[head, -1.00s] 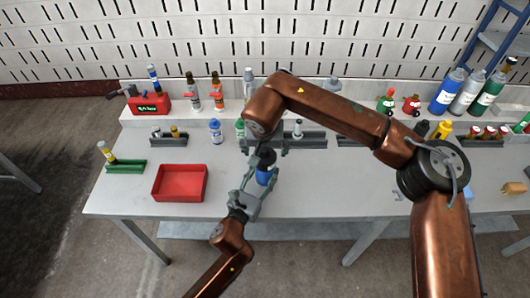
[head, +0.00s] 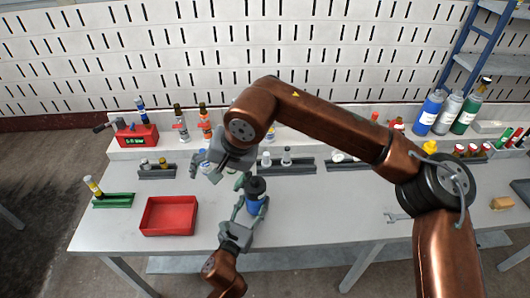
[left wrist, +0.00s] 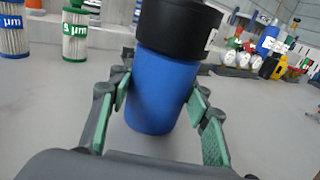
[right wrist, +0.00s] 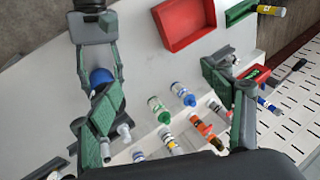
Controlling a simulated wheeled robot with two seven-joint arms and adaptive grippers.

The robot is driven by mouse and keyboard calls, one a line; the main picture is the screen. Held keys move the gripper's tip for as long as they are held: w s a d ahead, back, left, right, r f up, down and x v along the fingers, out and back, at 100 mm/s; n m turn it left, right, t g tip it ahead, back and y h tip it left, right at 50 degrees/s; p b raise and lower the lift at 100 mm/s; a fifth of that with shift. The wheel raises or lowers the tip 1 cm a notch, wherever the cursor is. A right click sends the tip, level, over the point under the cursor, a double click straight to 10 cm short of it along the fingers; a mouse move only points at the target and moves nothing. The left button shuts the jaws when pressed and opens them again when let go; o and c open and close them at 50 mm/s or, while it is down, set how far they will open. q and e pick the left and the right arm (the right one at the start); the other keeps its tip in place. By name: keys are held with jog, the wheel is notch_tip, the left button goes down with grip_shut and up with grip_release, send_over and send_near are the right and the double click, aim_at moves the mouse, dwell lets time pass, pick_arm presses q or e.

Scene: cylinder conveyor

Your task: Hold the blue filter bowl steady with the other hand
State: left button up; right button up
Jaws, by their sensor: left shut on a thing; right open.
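The blue filter bowl (head: 256,204) with its black cap (head: 256,186) stands upright at the front middle of the table. My left gripper (head: 247,208) is shut around its blue body; in the left wrist view, the green-padded fingers flank the bowl (left wrist: 160,90) on both sides, below the black cap (left wrist: 178,28). My right gripper (head: 208,170) is open and empty, behind and left of the bowl, over the area of the small filter cartridges. The right wrist view shows a green-labelled cartridge (right wrist: 158,108) and a blue-labelled one (right wrist: 182,92) between its spread fingers.
A red tray (head: 168,230) lies left of my left gripper, with a green rack (head: 113,200) farther left. Grey racks (head: 287,165) line the back. Bottles (head: 427,113) stand at back right. A wrench (head: 397,217) lies right. The table between bowl and wrench is clear.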

jog(key=s+a+r+m+g+y, duration=0.25)
jog(key=s+a+r+y, duration=0.35)
jog(key=a+r, duration=0.4)
notch_tip(320, 180, up, 14)
jog(key=a+f+m+y, duration=0.1)
jog(key=a+m+y, duration=0.2)
jog(key=m+y, duration=0.35)
jog(key=w+d+r+m+t+y, duration=0.1)
jog(key=w+d+r+m+t, duration=0.35)
jog(key=w+r+m, duration=0.45)
jog(key=w+d+r+m+t+y, duration=0.2)
jog(key=w+d+r+m+t, duration=0.3)
jog(key=m, duration=0.6)
jog(key=w+d+f+m+t+h, duration=0.2)
jog(key=w+d+f+m+h, duration=0.35)
jog(key=m, duration=0.45)
jog(key=w+d+f+m+t+h, duration=0.2)
jog(key=w+d+f+m+h, duration=0.4)
jog(key=m, duration=0.5)
jog(key=m+g+h, duration=0.5)
jog(key=m+g, duration=0.3)
jog(key=g, duration=0.4)
send_near(255, 179)
jog(key=shift+y, duration=0.3)
jog(key=x, duration=1)
jog(key=shift+d+f, duration=0.2)
jog(key=shift+f, duration=0.15)
